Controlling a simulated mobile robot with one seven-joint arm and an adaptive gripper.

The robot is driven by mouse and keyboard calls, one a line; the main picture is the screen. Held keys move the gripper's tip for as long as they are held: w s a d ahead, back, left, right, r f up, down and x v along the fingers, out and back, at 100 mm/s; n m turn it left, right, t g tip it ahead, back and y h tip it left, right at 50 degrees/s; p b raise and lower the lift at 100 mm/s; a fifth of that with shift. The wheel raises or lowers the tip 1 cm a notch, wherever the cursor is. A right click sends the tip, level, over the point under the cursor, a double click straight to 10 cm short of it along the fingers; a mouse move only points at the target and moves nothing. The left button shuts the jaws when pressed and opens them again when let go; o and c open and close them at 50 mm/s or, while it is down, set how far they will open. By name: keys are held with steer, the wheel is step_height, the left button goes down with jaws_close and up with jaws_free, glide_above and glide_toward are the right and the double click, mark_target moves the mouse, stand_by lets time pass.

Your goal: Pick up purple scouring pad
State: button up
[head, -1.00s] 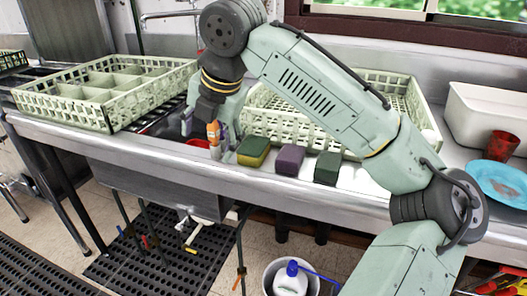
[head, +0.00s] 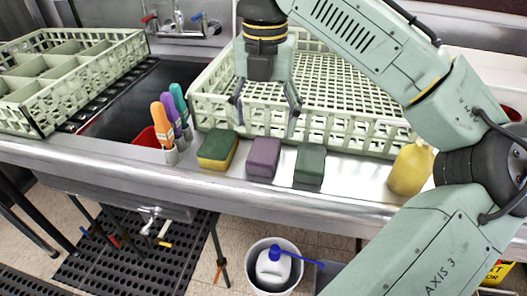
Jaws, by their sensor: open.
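The purple scouring pad (head: 264,157) lies on the steel counter's front strip, in the middle of a row of three pads. A yellow and green sponge (head: 218,150) is on its left and a dark green pad (head: 310,164) on its right, with small gaps between them. My gripper (head: 265,116) is open and empty, pointing down, with its fingers spread. In the picture its fingertips are above and behind the purple pad, in front of the pale green rack. The pad is in full view and nothing touches it.
A pale green dish rack (head: 345,132) stands close behind the pads. Brush-like tools with orange, purple and teal handles (head: 166,120) stand at the left by the sink (head: 120,105). A yellow bottle (head: 411,168) stands to the right. The counter's front edge is just before the pads.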

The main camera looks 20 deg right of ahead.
mark_target(265, 147)
step_height(265, 147, down, 7)
steer(key=shift+s+f, duration=0.1)
steer(key=shift+f, duration=0.05)
stand_by(0.4)
steer(key=shift+c, duration=0.4)
steer(key=c, duration=0.9)
